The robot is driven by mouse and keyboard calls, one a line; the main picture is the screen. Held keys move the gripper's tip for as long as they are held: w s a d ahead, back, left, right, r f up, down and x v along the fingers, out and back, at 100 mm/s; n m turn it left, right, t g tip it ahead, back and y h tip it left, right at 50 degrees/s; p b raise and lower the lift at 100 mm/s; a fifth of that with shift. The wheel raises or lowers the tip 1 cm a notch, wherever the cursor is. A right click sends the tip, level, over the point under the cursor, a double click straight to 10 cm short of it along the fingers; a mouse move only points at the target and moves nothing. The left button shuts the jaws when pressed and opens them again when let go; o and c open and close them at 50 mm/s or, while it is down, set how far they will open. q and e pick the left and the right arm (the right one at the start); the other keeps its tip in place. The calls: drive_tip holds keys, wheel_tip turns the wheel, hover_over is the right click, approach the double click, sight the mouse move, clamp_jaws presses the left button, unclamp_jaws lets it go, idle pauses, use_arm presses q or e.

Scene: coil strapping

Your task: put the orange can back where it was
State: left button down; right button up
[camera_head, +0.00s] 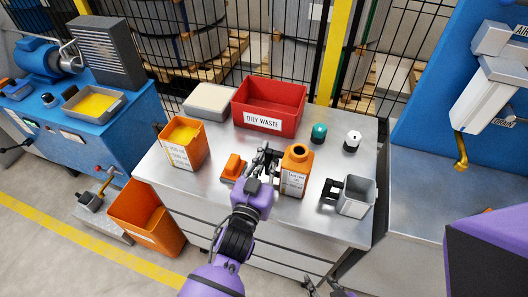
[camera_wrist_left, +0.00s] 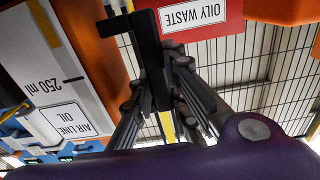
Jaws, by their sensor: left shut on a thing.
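The orange can (camera_head: 297,172) has an open dark neck and a white label. It stands upright over the middle of the steel table, and I cannot tell whether its base touches the top. In the left wrist view the can (camera_wrist_left: 95,45) shows upside down at the left, with "AIR LINE OIL" and "250 ml" on its label. My left gripper (camera_head: 266,155) is at the can's left side, its fingers (camera_wrist_left: 165,100) shut on the can's black handle (camera_wrist_left: 150,50). My right gripper (camera_head: 328,288) shows only in part at the bottom edge; its opening is unclear.
On the steel table (camera_head: 215,190) are a red OILY WASTE bin (camera_head: 262,123), an orange container (camera_head: 178,155), a small orange item (camera_head: 233,168), a grey metal cup (camera_head: 356,200), a green-capped item (camera_head: 319,132) and a white-topped item (camera_head: 352,140).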

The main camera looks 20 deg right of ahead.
use_arm(q)
drive_tip(key=shift+f, duration=0.2)
drive_tip(key=c, duration=1.7)
unclamp_jaws()
drive_tip(key=shift+w, duration=0.1)
drive_tip(key=shift+r, duration=0.2)
drive_tip(key=v, duration=1.1)
drive_tip(key=shift+a+b, duration=0.15)
drive_tip(key=shift+b, duration=0.25)
drive_tip(key=shift+s+a, duration=0.2)
drive_tip(key=shift+s, duration=0.2)
use_arm(e)
drive_tip(key=shift+s+f, duration=0.5)
drive_tip(key=shift+f, duration=0.15)
